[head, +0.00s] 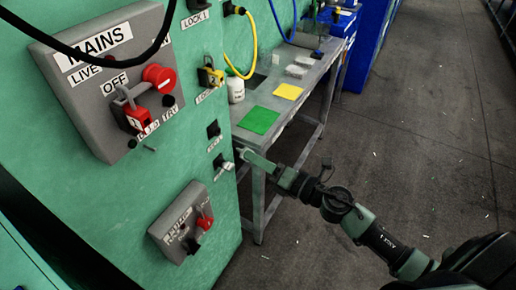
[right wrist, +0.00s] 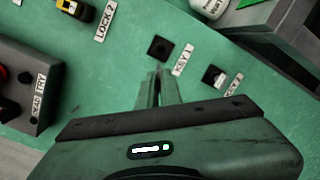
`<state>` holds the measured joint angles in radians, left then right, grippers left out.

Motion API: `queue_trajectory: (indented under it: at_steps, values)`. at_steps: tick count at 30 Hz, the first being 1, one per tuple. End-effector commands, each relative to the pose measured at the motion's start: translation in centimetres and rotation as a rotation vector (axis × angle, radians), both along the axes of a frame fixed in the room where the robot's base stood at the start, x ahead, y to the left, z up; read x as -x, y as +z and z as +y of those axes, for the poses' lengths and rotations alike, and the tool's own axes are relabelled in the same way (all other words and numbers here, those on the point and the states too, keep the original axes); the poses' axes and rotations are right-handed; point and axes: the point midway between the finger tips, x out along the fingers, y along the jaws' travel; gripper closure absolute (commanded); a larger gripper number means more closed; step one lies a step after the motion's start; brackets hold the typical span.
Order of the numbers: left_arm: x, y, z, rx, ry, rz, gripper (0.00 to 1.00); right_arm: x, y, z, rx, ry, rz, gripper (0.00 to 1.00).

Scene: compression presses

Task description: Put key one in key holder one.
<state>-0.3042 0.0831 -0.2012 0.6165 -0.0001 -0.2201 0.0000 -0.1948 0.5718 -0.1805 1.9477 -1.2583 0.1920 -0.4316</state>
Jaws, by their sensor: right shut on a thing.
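Key holder one (head: 213,129) is a small black square on the green panel. It also shows in the right wrist view (right wrist: 160,48), beside a label reading KEY 1, and looks empty. My right gripper (head: 242,153) is in front of the panel, to the right of and below this holder in the head view. In the right wrist view its fingers (right wrist: 160,76) are shut and point at the holder, with a gap in the picture. Key one is presumably the small thing between the fingertips, mostly hidden by them. My left gripper is not in view.
A second key holder (right wrist: 213,76), with a key in it, sits close by. The grey mains box (head: 85,85) and a smaller switch box (head: 182,222) jut out from the panel. A metal table (head: 290,113) with green and yellow sheets stands right of the panel. Open floor lies further right.

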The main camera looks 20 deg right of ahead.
Motion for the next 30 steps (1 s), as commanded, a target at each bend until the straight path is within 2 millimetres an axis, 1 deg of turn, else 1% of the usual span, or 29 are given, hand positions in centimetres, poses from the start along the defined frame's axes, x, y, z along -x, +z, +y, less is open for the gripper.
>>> queue_trajectory:
  at_steps: [1,3,6,10,15,23,30]
  values:
    - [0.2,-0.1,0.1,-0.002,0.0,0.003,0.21,-0.8,0.2,-0.6,-0.02,0.019,0.007,1.0]
    - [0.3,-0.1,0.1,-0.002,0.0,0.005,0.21,-1.5,0.3,-1.1,-0.047,0.055,0.025,1.0]
    - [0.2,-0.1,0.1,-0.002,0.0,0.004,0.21,-2.1,0.5,-1.6,-0.073,0.096,0.045,1.0]
    - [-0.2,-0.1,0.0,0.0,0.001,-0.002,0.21,-2.4,0.6,-1.9,-0.09,0.124,0.06,1.0]
    - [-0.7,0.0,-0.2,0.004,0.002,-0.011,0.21,-2.4,0.6,-1.9,-0.092,0.129,0.062,1.0]
    - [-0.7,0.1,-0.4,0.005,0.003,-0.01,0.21,-2.3,0.7,-2.1,-0.089,0.131,0.064,1.0]
    - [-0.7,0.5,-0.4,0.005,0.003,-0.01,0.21,-3.9,0.8,-0.9,-0.091,0.13,0.061,1.0]
